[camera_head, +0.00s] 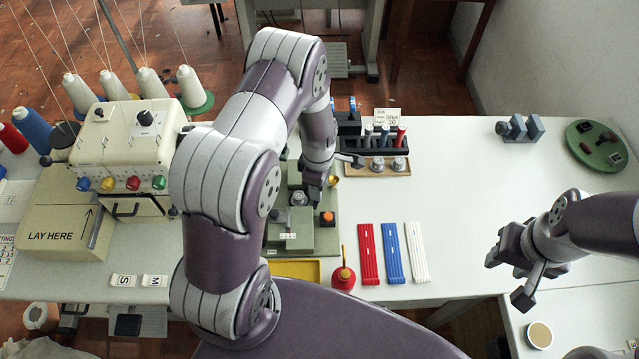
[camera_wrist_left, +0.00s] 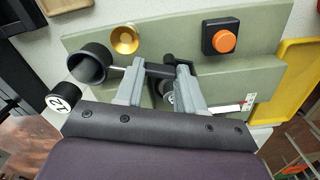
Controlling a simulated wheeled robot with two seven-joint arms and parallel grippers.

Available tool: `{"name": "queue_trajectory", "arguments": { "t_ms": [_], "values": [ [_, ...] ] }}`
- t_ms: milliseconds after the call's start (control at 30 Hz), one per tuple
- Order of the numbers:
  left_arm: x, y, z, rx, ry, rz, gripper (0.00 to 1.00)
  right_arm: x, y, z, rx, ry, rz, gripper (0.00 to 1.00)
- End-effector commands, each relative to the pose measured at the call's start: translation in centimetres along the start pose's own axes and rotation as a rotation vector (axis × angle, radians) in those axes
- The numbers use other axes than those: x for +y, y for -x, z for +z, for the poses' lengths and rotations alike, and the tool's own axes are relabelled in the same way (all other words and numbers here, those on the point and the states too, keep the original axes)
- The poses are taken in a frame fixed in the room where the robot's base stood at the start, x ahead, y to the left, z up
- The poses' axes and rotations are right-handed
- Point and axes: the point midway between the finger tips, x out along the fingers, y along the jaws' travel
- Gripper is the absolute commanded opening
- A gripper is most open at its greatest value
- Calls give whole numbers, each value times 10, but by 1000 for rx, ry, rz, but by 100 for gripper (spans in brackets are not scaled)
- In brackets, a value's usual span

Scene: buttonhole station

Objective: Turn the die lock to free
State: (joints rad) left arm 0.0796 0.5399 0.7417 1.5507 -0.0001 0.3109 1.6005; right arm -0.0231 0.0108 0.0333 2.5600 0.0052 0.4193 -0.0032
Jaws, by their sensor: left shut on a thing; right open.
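The grey-green buttonhole fixture (camera_head: 320,243) stands at the middle of the table, partly hidden behind my left arm. It carries an orange push button (camera_head: 327,218) on a black base and a brass knob (camera_head: 333,181). In the left wrist view the orange button (camera_wrist_left: 221,39) and brass knob (camera_wrist_left: 124,39) lie beyond my fingers. My left gripper (camera_wrist_left: 158,72) is shut on a small black lever (camera_wrist_left: 158,69) on the fixture; I cannot tell for sure that this is the die lock. My right gripper (camera_head: 507,280) is open and empty at the table's right front.
Red (camera_head: 369,254), blue (camera_head: 392,252) and white (camera_head: 417,252) strips lie right of the fixture. A red oil can (camera_head: 343,277) and a yellow tray (camera_head: 292,269) stand at its front. A black rack (camera_head: 376,142) is behind. The table's right middle is clear.

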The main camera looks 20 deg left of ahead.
Motion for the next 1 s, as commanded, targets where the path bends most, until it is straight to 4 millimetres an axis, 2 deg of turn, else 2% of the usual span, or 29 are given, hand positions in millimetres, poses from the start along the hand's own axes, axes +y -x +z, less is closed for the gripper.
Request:
{"name": "queue_trajectory", "arguments": {
  "t_ms": [200, 500, 1000],
  "values": [
    [2, 2, -2, -1, 161, 5, 8, 0, 1, 0, 0, 0, 0, 43],
    [2, 2, -3, -1, 306, 6, 8, 0, 1, 0, 0, 0, 0, 43],
    [2, 2, -4, -2, 358, 8, 8, 0, 1, 0, 0, 0, 0, 43]
  ]
}}
